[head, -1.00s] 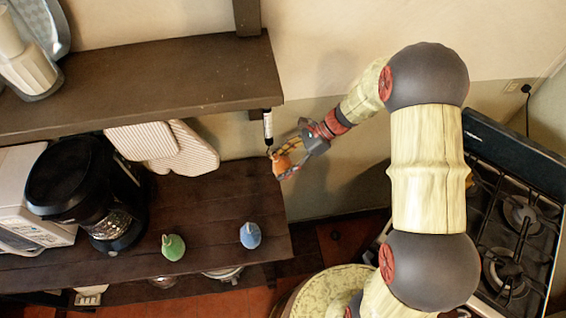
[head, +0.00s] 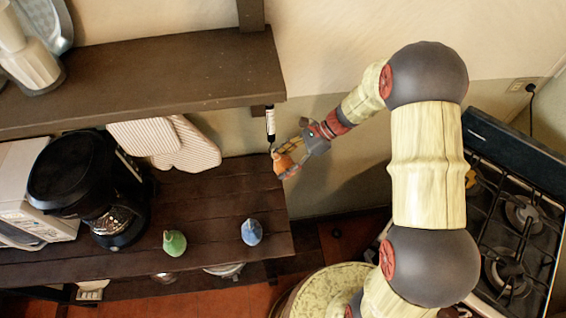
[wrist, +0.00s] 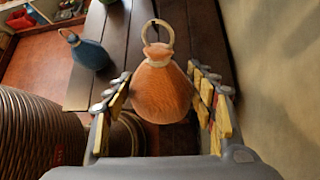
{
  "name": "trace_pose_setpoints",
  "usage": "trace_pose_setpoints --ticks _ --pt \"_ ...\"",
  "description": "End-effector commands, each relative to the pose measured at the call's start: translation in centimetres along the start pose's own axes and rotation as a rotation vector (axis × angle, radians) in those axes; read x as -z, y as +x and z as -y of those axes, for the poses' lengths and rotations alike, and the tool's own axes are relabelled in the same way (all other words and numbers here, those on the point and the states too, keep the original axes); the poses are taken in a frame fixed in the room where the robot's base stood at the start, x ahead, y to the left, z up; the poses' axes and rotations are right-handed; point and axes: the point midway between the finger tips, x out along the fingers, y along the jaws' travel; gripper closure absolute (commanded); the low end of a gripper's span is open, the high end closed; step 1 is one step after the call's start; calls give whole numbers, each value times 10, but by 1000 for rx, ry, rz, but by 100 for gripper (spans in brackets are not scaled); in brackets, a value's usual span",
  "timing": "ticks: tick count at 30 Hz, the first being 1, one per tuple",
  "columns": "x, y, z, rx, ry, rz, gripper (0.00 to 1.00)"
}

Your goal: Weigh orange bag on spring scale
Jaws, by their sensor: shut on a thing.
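The orange bag (head: 284,166) is between the fingers of my gripper (head: 290,158), near the right end of the shelves. In the wrist view the orange bag (wrist: 162,92) is upright, with a pale ring at its top, and the fingers of my gripper (wrist: 165,98) flank it. The spring scale (head: 270,124), a thin white and black tube, hangs under the upper shelf's right end. Its lower end is right by the bag's top. I cannot tell whether the ring is on the scale's hook.
A blue bag (head: 251,232) and a green bag (head: 174,243) stand on the lower shelf (head: 215,205). A black coffee maker (head: 85,185) is to their left. The upper shelf (head: 150,85) overhangs at the back. A stove (head: 510,230) is at the far right.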

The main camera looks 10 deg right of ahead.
Motion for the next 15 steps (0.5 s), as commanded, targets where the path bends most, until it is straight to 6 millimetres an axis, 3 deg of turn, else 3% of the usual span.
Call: trace_pose_setpoints --ticks 8,9,15 --pt "0 0 0 0 -1 0 81" --pt "0 0 0 0 -1 0 43" --pt "0 0 0 0 -1 0 32"
